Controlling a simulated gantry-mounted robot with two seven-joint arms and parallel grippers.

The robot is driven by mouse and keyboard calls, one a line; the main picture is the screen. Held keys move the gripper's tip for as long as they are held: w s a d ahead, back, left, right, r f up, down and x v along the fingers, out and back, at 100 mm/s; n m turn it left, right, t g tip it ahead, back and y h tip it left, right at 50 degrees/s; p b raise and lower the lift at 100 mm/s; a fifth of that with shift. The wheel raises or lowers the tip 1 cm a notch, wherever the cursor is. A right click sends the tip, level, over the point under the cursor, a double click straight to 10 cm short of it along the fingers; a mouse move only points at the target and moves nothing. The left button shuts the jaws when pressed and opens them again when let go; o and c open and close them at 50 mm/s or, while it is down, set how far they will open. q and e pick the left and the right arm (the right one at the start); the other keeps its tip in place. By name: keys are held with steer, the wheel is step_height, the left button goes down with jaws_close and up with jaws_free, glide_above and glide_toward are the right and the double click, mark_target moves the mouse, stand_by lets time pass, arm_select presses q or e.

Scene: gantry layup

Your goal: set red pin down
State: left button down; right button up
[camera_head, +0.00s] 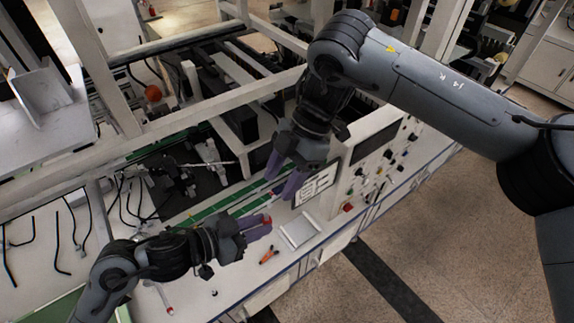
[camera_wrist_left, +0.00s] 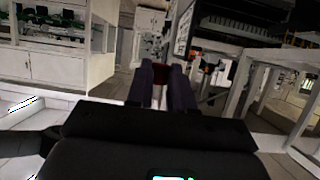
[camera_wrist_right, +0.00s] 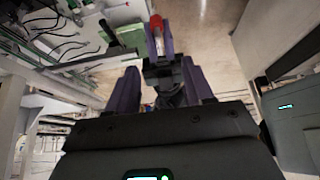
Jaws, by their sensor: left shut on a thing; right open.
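The red pin (camera_head: 267,219) has a red end and shows between the fingers of my left gripper (camera_head: 256,227). In the left wrist view the red end (camera_wrist_left: 160,67) sits between the purple fingertips (camera_wrist_left: 161,75), with a paler part below it. My left gripper is shut on it, above the white bench. In the right wrist view the red pin (camera_wrist_right: 157,22) stands out beyond the left gripper's fingers. My right gripper (camera_head: 283,181) is open and empty, above and to the right of the left one; its spread fingers (camera_wrist_right: 158,80) frame the left gripper.
A flat white tray (camera_head: 299,231) lies on the bench, right of my left gripper. An orange-and-black tool (camera_head: 269,256) lies in front. A pale rod with a red end (camera_head: 168,309) is at lower left. A panel with knobs (camera_head: 375,165) stands at the right.

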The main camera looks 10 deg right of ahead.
mark_target(266, 215)
steer(key=x, duration=0.9)
steer(key=shift+f, duration=0.15)
steer(key=shift+c, duration=0.3)
jaws_close()
arm_select(q)
steer(key=c, duration=0.9)
jaws_free()
steer(key=shift+a, duration=0.1)
